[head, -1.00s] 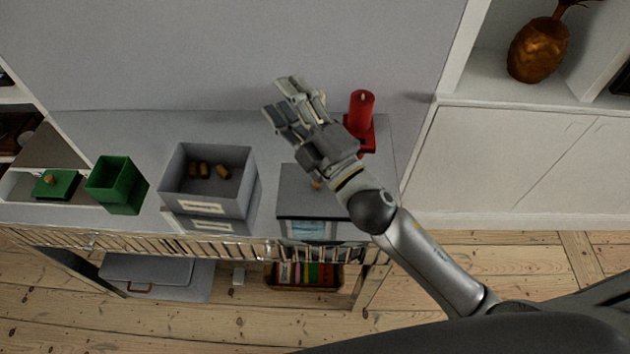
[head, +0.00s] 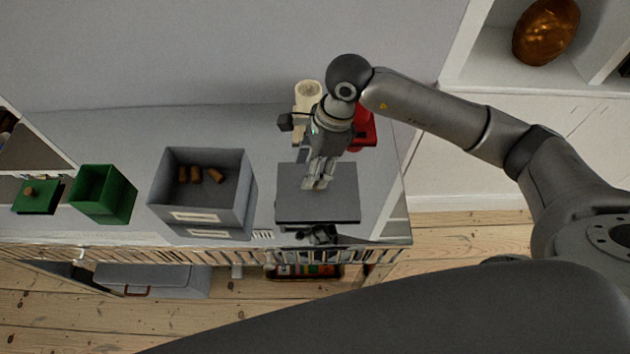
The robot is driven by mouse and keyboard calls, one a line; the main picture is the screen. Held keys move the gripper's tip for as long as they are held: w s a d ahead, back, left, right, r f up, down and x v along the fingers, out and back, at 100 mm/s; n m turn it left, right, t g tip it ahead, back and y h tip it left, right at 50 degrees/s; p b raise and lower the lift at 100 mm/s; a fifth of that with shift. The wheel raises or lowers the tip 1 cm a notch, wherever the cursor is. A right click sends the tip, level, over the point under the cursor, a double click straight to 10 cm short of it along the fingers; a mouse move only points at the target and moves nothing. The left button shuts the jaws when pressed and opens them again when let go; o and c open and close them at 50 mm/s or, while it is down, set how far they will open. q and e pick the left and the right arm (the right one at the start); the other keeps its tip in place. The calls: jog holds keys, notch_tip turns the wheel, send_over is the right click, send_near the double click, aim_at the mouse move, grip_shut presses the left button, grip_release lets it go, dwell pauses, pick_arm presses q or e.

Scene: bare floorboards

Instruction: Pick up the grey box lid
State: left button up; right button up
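The grey box lid (head: 340,205) is a flat dark grey plate at the right part of the grey sideboard top. My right gripper (head: 318,186) points down over the middle of the lid, with its fingertips close together at the small brown knob. The knob is mostly hidden by the fingers, and I cannot tell whether they are closed on it. The open grey box (head: 237,199) stands left of the lid, with several brown pieces inside. My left gripper is not in view.
A red candle holder (head: 367,137) stands behind the lid, partly hidden by my arm, with a cream object (head: 306,92) beside it. A green box (head: 103,197) and its green lid (head: 38,197) are at the left. The sideboard top (head: 130,135) behind the boxes is clear.

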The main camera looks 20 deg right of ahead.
jog(key=shift+h, duration=0.9)
jog(key=d+f, duration=0.1)
jog(key=d+f+p, duration=0.1)
jog(key=f, duration=0.1)
jog(key=w+d+f, duration=0.1)
jog(key=shift+w+f, duration=0.1)
jog(key=shift+f, duration=0.55)
jog(key=shift+w+a+f+p, duration=0.15)
jog(key=shift+a+f+p, duration=0.05)
jog(key=shift+f+p, duration=0.4)
jog(key=f, duration=0.1)
jog(key=f+p, duration=0.1)
jog(key=f, duration=0.1)
jog(key=shift+w+a, duration=0.15)
jog(key=shift+a, duration=0.15)
jog(key=shift+f, duration=0.6)
grip_shut()
